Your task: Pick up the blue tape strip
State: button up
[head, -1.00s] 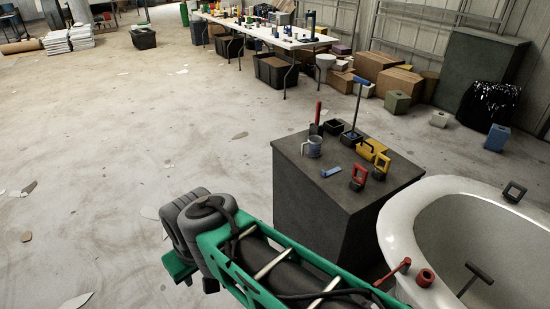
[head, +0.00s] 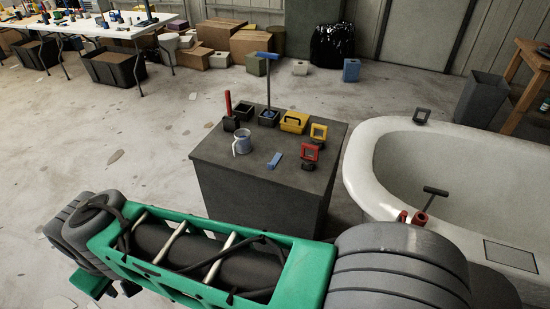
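The blue tape strip (head: 275,160) is a small flat blue piece lying on top of the dark grey block-shaped stand (head: 222,158). It lies between a grey-blue mug (head: 242,142) on its left and a red-framed tool (head: 310,153) on its right. Nothing covers it. My green and grey arm crosses the bottom of the head view, nearer to me than the stand. My gripper cannot be made out in this view.
Also on the stand are a red-handled tool (head: 229,110), a tall blue-topped tool (head: 268,85), a yellow box (head: 294,122) and a yellow-framed tool (head: 318,132). Open floor (head: 120,130) lies to the left.

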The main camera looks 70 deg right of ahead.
aim_at(270, 166)
jog(key=z, duration=0.9)
jog(key=i, duration=1.05)
jog(key=z, duration=0.95)
